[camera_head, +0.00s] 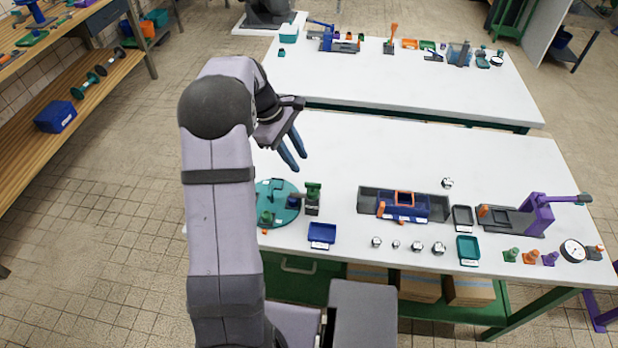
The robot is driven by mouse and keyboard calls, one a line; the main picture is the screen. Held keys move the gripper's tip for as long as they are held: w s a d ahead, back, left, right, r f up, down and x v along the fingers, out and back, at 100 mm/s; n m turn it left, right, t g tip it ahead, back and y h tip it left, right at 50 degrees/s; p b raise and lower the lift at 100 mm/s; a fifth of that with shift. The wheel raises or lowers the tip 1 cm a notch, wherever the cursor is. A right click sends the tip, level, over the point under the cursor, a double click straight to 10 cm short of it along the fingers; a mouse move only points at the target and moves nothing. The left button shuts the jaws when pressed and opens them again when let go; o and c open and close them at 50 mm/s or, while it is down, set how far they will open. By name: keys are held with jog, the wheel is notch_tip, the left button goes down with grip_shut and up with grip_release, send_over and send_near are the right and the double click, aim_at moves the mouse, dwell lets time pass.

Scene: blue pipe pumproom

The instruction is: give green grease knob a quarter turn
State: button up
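A dark block with a green top (313,188) stands at the right edge of a round teal plate (283,190) at the table's left side. A smaller green knob-like piece (266,217) sits on the plate's front part. Another green knob-shaped piece (513,254) stands at the front right. I cannot tell for sure which of these is the grease knob. My gripper (300,162) hangs above the table, behind the teal plate and apart from everything. Its two blue fingers are parted with nothing between them. My arm hides the plate's left part.
A blue tray (322,235) lies right of the plate. A grey fixture with a blue block (410,207), a teal tray (468,250), several metal pieces and a purple lever press (538,214) stand farther right. The table's back middle is clear. A second table (400,85) stands behind.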

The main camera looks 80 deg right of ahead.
aim_at(312, 183)
jog(key=n, duration=0.2)
jog(key=a+n, duration=0.1)
jog(key=shift+s+a+r+n+y, duration=0.1)
jog(key=shift+s+a+n+y, duration=0.1)
jog(key=shift+s+n+y, duration=0.15)
jog(key=shift+s, duration=0.1)
jog(key=shift+p+x, duration=1.2)
jog(key=shift+x, duration=2.5)
jog(key=shift+c, duration=0.7)
grip_shut()
